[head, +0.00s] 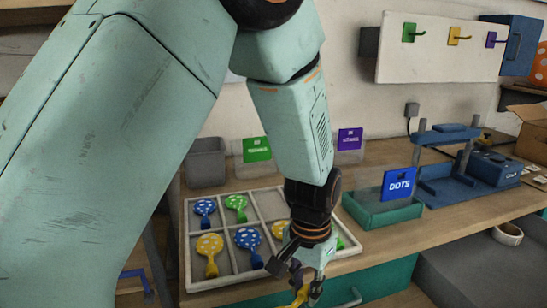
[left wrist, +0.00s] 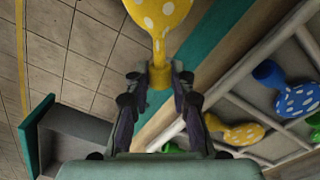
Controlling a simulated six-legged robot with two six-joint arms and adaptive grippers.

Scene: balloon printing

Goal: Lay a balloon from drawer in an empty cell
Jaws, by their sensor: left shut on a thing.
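My left gripper (head: 305,283) is shut on the neck of a yellow balloon with white dots (left wrist: 160,17), held in front of the bench edge. In the head view only a small part of that balloon (head: 300,297) shows below the fingers. The white divided tray (head: 188,270) lies on the bench behind the gripper. It holds blue (head: 248,238), green (head: 237,202) and yellow (head: 209,244) dotted balloons. A rear cell right of the green balloon looks empty; my arm hides part of the tray's right side. An open grey drawer (left wrist: 80,128) with a teal front shows in the left wrist view.
Tiled floor is below the gripper.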

